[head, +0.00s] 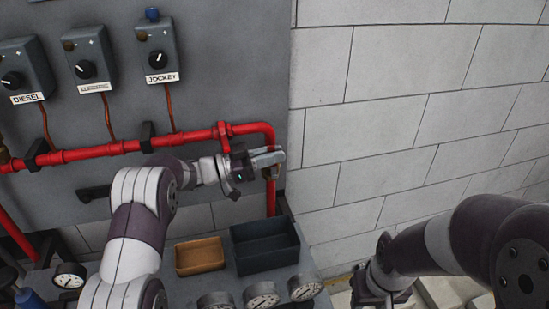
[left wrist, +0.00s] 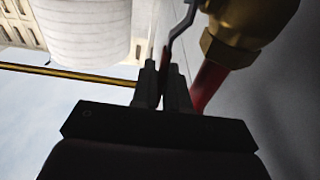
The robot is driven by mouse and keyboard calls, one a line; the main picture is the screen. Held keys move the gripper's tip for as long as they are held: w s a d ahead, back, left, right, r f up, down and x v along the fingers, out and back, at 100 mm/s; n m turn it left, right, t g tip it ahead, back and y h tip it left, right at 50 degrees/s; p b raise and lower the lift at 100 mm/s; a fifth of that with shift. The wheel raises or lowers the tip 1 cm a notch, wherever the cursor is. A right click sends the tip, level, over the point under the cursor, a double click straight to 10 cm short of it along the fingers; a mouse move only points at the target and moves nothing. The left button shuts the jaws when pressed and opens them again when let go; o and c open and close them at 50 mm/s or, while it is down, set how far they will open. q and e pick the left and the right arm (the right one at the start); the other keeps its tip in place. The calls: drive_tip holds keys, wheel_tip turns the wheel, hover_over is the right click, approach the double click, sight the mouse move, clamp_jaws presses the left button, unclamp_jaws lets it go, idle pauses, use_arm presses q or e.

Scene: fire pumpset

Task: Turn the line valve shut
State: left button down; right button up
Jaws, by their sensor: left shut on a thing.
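The line valve has a brass body (left wrist: 245,25) at the upper right of the left wrist view, joined to a red pipe. Its thin dark lever (left wrist: 183,30) runs down between my left fingers. My left gripper (head: 266,160) is at the right end of the red pipe in the head view, beside the pipe's downward run, and hides most of the valve there. In the left wrist view the left gripper (left wrist: 163,88) is shut on the lever. My right gripper (head: 374,290) hangs low at the right; its fingers are too dark to read.
The red pipe (head: 100,151) runs along the grey panel below several control boxes, one marked JOCKEY (head: 158,55). A brown tray (head: 200,268) and a black bin (head: 265,262) stand below my left arm. Pressure gauges (head: 262,294) line the front. A block wall (head: 400,110) stands right.

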use_arm(q)
drive_tip(key=a+h+b, duration=0.1)
drive_tip(key=h+b, duration=0.1)
drive_tip(key=a+f+t+h+b, duration=0.1)
drive_tip(key=b, duration=0.2)
drive_tip(key=s+a+h+b, duration=0.1)
drive_tip(key=h+b, duration=0.1)
drive_tip(key=b, duration=0.1)
drive_tip(key=shift+a+f+h, duration=0.2)
drive_tip(key=shift+a+h, duration=0.05)
drive_tip(key=shift+h, duration=0.05)
drive_tip(key=shift+r+t, duration=0.1)
drive_tip(key=shift+t, duration=0.2)
drive_tip(key=c, duration=1.2)
unclamp_jaws()
drive_tip(key=b+v, duration=0.1)
drive_tip(key=v, duration=0.6)
drive_tip(key=shift+a, duration=0.3)
